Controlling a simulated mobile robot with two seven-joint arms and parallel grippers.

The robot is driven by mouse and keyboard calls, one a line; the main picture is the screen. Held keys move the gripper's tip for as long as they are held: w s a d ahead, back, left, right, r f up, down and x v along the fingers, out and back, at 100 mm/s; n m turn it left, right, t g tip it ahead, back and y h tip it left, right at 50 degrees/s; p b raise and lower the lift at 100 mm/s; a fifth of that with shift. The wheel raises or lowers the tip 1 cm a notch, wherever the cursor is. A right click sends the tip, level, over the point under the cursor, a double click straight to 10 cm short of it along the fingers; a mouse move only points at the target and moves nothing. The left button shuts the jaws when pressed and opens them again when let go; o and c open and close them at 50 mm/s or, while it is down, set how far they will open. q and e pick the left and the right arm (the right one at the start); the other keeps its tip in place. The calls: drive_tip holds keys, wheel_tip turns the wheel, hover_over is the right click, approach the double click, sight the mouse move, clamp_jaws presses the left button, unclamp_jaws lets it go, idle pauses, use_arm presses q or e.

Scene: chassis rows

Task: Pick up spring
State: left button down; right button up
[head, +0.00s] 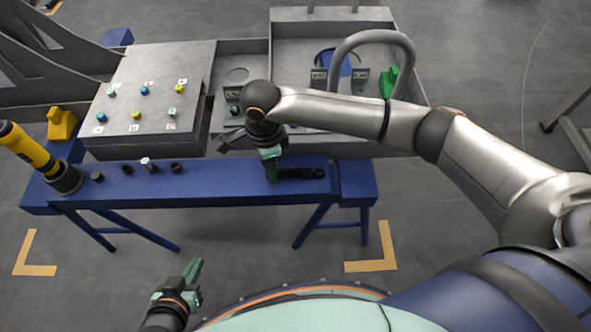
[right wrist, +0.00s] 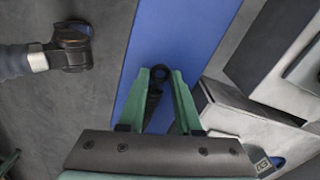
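A dark spring (head: 300,173) lies on the blue bench near its right end. In the right wrist view a dark part with a ring-shaped end (right wrist: 161,74), which looks like the spring, shows between the green fingers of my right gripper (right wrist: 161,78). Blue bench shows between it and the right-hand finger, so the gripper looks open around it. In the head view my right gripper (head: 271,168) is low over the bench at the spring's left end. My left gripper (head: 193,273) is in front of the bench, away from it, and its finger gap is unclear.
The blue bench (head: 220,192) also bears several small dark and pale cylinders and a yellow-black tool (head: 35,155) at its left end. Behind stand a grey sloped button panel (head: 150,95) and a grey chassis (head: 330,20) with a curved pipe (head: 375,38). The floor in front is clear.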

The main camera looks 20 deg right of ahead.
clamp_jaws()
drive_tip(key=shift+r, duration=0.1)
